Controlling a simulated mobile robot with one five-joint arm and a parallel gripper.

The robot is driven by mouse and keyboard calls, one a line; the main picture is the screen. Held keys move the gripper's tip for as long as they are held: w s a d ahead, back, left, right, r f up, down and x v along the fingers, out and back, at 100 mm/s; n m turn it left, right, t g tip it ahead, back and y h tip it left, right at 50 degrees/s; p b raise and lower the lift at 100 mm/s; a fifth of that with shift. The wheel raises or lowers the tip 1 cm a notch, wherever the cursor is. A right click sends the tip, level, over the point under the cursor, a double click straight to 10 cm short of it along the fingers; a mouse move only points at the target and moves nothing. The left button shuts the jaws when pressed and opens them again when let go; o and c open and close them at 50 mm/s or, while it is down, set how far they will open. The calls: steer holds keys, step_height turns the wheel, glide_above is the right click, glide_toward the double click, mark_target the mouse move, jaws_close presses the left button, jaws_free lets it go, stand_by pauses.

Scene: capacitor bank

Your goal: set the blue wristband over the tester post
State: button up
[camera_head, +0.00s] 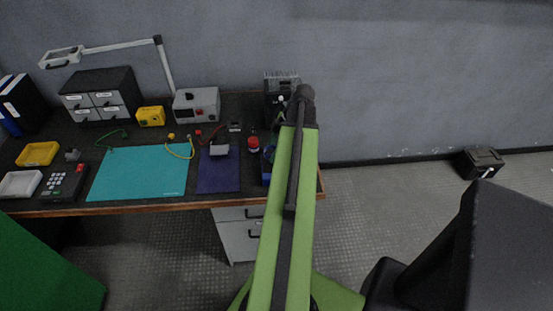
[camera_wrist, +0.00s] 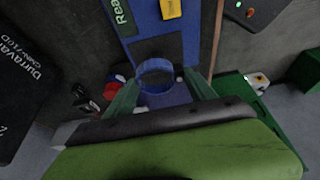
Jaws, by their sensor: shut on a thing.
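The blue wristband (camera_wrist: 155,66) shows in the wrist view as a round ring between the two green fingers of my gripper (camera_wrist: 158,84). My gripper is shut on it. Just beyond the ring is a blue panel (camera_wrist: 150,28) with a green label, a yellow label and a dark square patch, probably the tester. I cannot make out the post; the ring and fingers cover part of that area. In the head view my green arm reaches over the bench's right end and hides the gripper. A blue item (camera_head: 267,165) shows beside the arm there.
The bench holds a teal mat (camera_head: 140,175), a dark blue mat (camera_head: 218,175), a red-lidded jar (camera_head: 253,143), a grey supply box (camera_head: 197,104) and a black finned unit (camera_head: 275,95). A red-and-white item (camera_wrist: 112,88) lies left of the fingers.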

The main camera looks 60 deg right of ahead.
step_height(320, 180, down, 4)
steer(key=b, duration=0.4)
steer(key=shift+f, duration=0.2)
steer(key=shift+r, duration=0.25)
steer(key=shift+f, duration=0.2)
steer(key=o, duration=1.3)
steer(key=shift+r, duration=0.1)
